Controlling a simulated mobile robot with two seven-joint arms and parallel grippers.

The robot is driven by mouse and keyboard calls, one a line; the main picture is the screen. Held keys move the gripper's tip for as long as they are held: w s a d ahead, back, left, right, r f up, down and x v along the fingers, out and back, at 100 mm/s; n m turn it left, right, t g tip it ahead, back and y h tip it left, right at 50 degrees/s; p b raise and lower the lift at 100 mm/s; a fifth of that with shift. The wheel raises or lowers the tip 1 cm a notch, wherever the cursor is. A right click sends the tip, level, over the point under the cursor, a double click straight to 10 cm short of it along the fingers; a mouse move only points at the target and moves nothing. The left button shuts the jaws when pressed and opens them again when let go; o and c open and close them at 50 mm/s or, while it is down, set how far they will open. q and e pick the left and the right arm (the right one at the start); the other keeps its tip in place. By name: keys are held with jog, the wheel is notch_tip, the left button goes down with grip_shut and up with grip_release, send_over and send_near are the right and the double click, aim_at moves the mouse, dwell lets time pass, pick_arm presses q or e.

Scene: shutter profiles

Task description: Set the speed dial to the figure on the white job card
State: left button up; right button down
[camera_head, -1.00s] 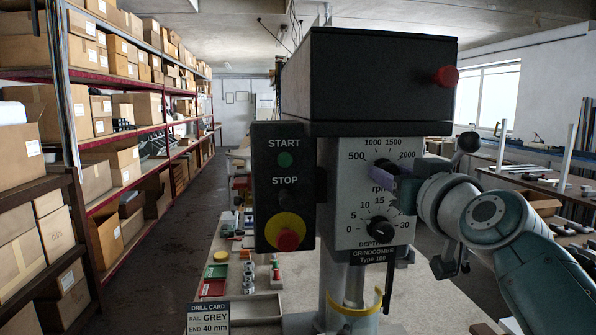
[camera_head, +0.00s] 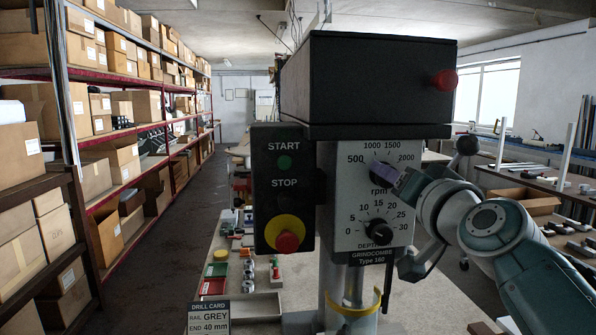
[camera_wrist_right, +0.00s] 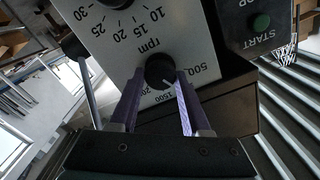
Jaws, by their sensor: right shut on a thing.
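The speed dial (camera_head: 382,172), a black knob marked rpm with a scale from 500 to 2000, is on the grey front plate of the drill. My right gripper (camera_wrist_right: 160,82) is shut on it, one purple finger on each side. In the wrist view the dial (camera_wrist_right: 159,68) has a white mark pointing down-right, between 500 and 1500; a finger hides the scale there. A white card (camera_head: 208,316) headed DRILL CARD, at the bottom left, reads RAIL GREY, END 40 mm. No rpm figure shows on its visible part. My left gripper is out of view.
Below the speed dial is a depth dial (camera_head: 378,231). A black box with START and STOP buttons (camera_head: 284,190) stands left of the plate. The dark drill head (camera_head: 375,80) overhangs above. A bench (camera_head: 255,262) with small parts lies behind.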

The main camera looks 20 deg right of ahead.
jog(key=m+p, duration=0.1)
jog(key=m, duration=0.8)
jog(key=shift+d+f, duration=0.1)
jog(key=shift+m, duration=0.4)
jog(key=shift+c, duration=2)
grip_release()
jog(key=p+v, duration=0.2)
jog(key=v, duration=0.8)
jog(key=shift+p, duration=0.35)
